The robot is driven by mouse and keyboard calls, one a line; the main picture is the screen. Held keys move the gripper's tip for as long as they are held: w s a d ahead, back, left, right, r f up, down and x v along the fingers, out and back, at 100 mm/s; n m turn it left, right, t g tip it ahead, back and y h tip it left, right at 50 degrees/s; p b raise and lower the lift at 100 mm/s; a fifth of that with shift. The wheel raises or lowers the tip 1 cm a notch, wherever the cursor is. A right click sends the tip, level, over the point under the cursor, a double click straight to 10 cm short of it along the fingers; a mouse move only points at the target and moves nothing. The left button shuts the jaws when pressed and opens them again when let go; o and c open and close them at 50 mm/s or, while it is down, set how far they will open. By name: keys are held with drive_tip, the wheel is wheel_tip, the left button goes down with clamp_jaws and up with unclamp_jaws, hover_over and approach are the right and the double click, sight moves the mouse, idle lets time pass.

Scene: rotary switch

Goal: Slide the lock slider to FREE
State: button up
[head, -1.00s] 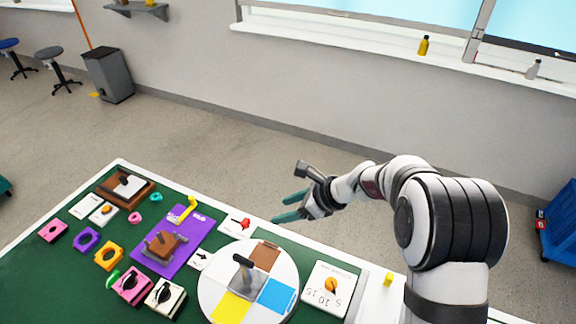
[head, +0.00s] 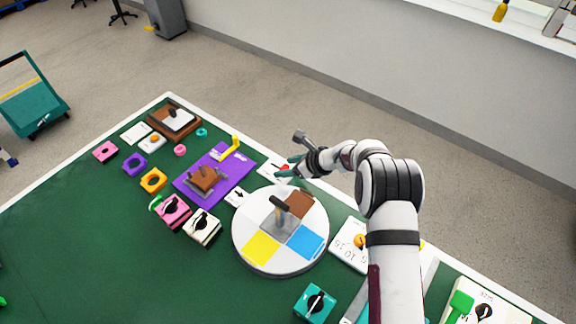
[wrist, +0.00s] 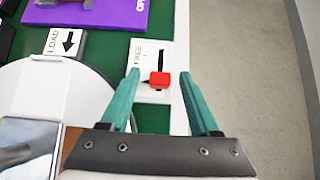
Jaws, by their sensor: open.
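The lock slider is a white plate (wrist: 146,52) with a red knob (wrist: 159,79) at the lower end of a dark slot, as seen in the wrist view. The word FREE is printed on the plate's left part, beside the slot. In the head view the red knob (head: 285,168) shows at the far table edge, partly covered by my fingers. My gripper (wrist: 159,73) is open, one teal finger on each side of the knob in the picture. It also shows in the head view (head: 287,170). I cannot tell whether the fingers touch the knob or are above it.
A round turntable (head: 247,225) with coloured sectors and an upright handle stands close to the slider. A purple board (head: 236,172) with a brown block and a LOAD arrow tile (wrist: 64,42) lie to the left. A dial plate (head: 345,254) is to the right.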

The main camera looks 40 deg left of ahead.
clamp_jaws()
idle(1.3)
